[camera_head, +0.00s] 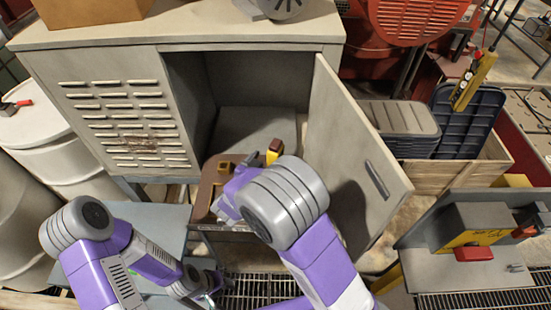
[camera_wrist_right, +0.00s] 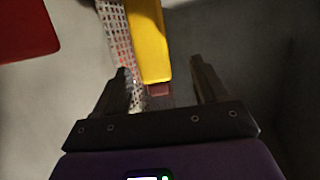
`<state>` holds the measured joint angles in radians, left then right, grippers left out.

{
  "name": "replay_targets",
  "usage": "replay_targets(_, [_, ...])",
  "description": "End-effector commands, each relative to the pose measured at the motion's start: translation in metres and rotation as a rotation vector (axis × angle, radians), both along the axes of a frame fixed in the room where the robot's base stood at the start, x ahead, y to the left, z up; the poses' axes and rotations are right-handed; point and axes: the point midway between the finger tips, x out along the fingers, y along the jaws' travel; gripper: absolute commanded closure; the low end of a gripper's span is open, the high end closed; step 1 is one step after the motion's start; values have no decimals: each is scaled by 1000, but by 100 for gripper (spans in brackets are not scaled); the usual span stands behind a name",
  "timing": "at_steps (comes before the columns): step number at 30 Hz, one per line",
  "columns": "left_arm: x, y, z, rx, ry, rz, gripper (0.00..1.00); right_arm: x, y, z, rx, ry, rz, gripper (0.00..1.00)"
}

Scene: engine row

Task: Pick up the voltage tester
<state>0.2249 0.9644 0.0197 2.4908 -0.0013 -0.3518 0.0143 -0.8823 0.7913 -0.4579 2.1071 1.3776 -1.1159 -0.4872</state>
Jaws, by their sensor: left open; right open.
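A yellow tool, which looks like the voltage tester (camera_wrist_right: 148,40), lies between and ahead of the fingertips of my right gripper (camera_wrist_right: 160,72) in the right wrist view. A reddish-brown end shows at its near side. The fingers are open and apart from it on both sides. In the head view a small yellow piece, probably the same tool (camera_head: 273,151), shows beside my right wrist at the open cabinet's front; the wrist hides the rest. My left gripper (camera_head: 208,288) is low at the left, open and empty, away from the tool.
The grey cabinet (camera_head: 110,50) has its door (camera_head: 350,150) swung open to the right of my right arm. A brown curved part (camera_head: 208,185) lies beside my right gripper. A perforated strip (camera_wrist_right: 115,40) runs beside the yellow tool. A wooden crate (camera_head: 455,172) stands right.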

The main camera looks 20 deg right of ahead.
Motion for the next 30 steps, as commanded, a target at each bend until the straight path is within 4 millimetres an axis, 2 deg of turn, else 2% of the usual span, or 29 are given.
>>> replay_targets(10, [0, 0, 1, 0, 0, 0, 57, 30, -35, -17, 0, 0, -4, 28])
replay_targets(14, [0, 0, 1, 0, 0, 0, 57, 37, -40, -19, 0, 0, -1, 28])
replay_targets(20, [0, 0, 1, 0, 0, 0, 57, 37, -40, -19, 0, 0, -1, 28])
replay_targets(23, [0, 0, 1, 0, 0, 0, 57, 37, -40, -19, 0, 0, -1, 40])
replay_targets(30, [0, 0, 1, 0, 0, 0, 57, 37, -40, -19, 0, 0, -1, 77])
